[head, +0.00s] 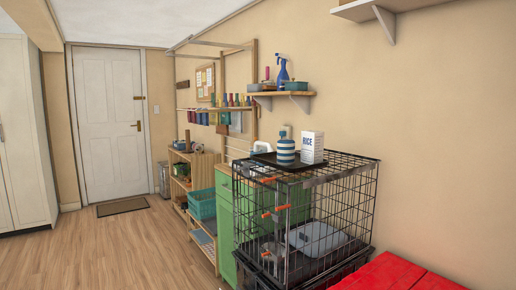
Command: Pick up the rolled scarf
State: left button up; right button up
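I cannot make out a rolled scarf anywhere in the head view. A teal basket (201,206) stands on the low wooden shelf unit, and its contents are too small to tell. Neither of my grippers is in view.
A black wire crate (345,205) stands right of centre, with a tray, a striped jar (285,150) and a rice box (312,147) on top. A green cabinet (224,215) is behind it. A red slatted surface (400,275) is at bottom right. Open wood floor (110,250) lies left, towards a white door (108,125).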

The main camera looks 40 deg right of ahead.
aim_at(286, 147)
jog(key=i, duration=2.7)
jog(key=z, duration=1.6)
